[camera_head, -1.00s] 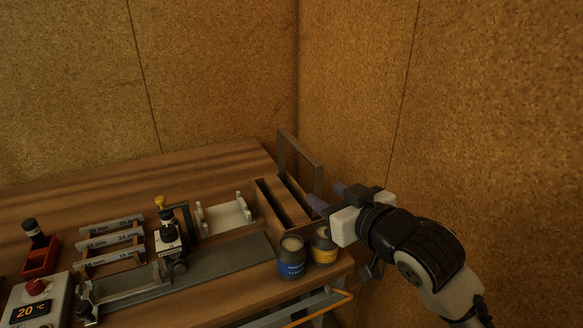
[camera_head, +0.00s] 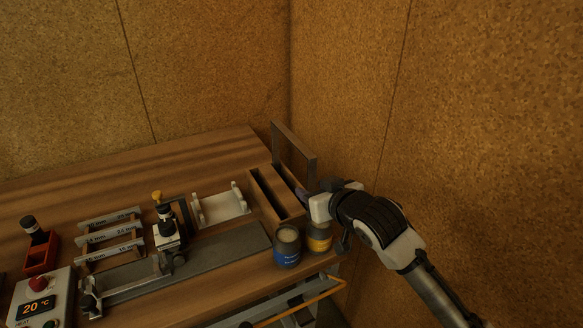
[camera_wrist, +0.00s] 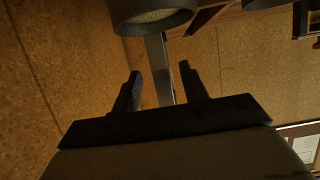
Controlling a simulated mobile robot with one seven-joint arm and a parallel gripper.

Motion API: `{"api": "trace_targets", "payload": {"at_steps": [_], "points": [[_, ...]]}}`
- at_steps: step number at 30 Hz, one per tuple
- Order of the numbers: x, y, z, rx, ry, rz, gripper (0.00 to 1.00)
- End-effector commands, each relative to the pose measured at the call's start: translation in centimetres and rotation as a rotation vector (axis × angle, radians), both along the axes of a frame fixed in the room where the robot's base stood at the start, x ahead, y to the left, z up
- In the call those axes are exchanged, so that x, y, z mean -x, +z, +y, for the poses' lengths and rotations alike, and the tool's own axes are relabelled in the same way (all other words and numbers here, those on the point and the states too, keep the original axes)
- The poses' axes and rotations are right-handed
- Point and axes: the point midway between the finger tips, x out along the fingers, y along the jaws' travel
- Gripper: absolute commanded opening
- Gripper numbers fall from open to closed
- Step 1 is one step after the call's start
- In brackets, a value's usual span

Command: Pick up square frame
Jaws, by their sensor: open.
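The square frame (camera_head: 295,139) is a thin grey metal frame. It stands upright in the slotted wooden rack (camera_head: 268,196) at the right end of the bench; its lower part is hidden. My gripper (camera_head: 304,190) is at the right of the rack, low beside the frame's near upright; its fingers are partly hidden in the head view. In the wrist view my gripper (camera_wrist: 160,79) is open, and a grey bar (camera_wrist: 158,62), apparently the frame's upright, shows between the two fingers. I cannot tell whether they touch it.
A blue-labelled jar (camera_head: 287,246) and a yellow-labelled jar (camera_head: 319,237) stand just below my gripper at the bench edge. A white cradle (camera_head: 222,206) sits left of the rack. The cork wall (camera_head: 440,120) is close on the right.

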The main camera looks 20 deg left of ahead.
Motion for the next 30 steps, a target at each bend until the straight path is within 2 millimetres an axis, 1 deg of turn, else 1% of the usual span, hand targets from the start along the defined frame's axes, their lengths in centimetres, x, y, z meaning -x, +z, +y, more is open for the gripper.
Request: {"api": "trace_targets", "payload": {"at_steps": [1, 3, 6, 14, 15, 24, 25, 30], "points": [[-0.4, 0.2, 0.7, 0.002, 0.002, 0.002, 0.44], [-1.0, -0.4, 1.6, 0.001, 0.001, 0.003, 0.44], [-1.6, -0.9, 2.3, 0.001, 0.001, 0.001, 0.44], [-1.9, -1.3, 2.6, 0.0, 0.0, 0.0, 0.44], [-1.9, -1.3, 2.6, 0.0, 0.0, 0.0, 0.42], [-1.9, -1.2, 2.6, 0.0, 0.0, 0.0, 0.03], [-1.9, -1.2, 2.6, 0.0, 0.0, 0.0, 0.0], [-1.9, -1.2, 2.6, -0.001, 0.0, -0.001, 0.0]]}}
